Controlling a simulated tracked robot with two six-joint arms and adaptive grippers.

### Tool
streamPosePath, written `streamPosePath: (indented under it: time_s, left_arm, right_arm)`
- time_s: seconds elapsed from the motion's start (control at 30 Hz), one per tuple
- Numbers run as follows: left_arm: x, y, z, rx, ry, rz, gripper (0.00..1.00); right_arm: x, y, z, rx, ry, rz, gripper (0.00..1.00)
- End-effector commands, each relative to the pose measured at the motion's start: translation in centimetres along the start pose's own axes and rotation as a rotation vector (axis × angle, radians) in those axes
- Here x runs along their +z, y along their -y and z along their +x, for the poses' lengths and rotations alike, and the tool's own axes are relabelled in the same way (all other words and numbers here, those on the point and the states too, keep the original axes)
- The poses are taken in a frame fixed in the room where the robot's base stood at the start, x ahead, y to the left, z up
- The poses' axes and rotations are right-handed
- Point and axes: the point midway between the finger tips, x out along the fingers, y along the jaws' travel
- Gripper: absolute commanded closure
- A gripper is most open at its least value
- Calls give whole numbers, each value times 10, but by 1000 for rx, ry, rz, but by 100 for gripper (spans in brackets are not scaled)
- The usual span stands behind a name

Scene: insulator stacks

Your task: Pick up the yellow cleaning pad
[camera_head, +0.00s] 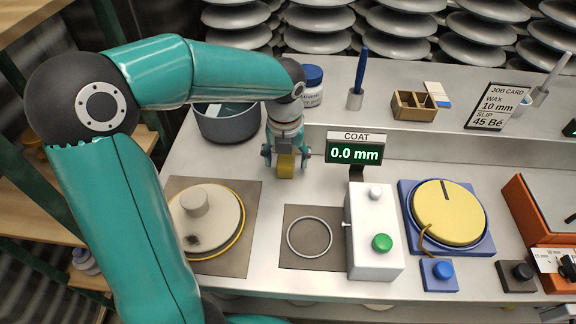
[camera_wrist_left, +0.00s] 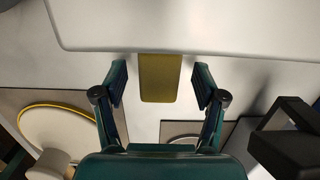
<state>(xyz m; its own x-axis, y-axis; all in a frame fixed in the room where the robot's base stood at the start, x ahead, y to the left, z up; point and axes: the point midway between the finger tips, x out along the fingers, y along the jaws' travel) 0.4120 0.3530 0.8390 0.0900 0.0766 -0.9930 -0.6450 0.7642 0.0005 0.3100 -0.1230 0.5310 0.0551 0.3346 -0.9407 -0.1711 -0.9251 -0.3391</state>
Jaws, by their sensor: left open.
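In the left wrist view the pad (camera_wrist_left: 160,78) lies between the two fingers, with a gap on each side. My left gripper (camera_head: 286,157) is open and points down at the pad, with its fingers on either side. It also shows in the left wrist view (camera_wrist_left: 160,90). Whether the fingertips are level with the pad is hard to tell. My right gripper is not in view.
A COAT display (camera_head: 355,148) reading 0.0 mm stands right of the gripper. A dark pot (camera_head: 226,128) stands behind left. A cream disc with a knob (camera_head: 205,218) lies at front left. A white box with a green button (camera_head: 374,240) and a yellow disc (camera_head: 446,212) are at right.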

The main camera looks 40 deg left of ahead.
Motion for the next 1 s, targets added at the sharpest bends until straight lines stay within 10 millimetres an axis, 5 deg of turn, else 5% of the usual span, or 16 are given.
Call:
streamPosePath:
  time_s: [0.3, 0.67, 1.0]
  left_arm:
    - [0, 0, 8, 0, 1, -1, 29]
    - [0, 0, 8, -1, 1, -1, 88]
    - [1, 0, 5, -1, 2, 0, 89]
  right_arm:
    - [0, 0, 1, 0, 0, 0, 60]
    - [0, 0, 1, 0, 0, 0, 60]
    - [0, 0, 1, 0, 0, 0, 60]
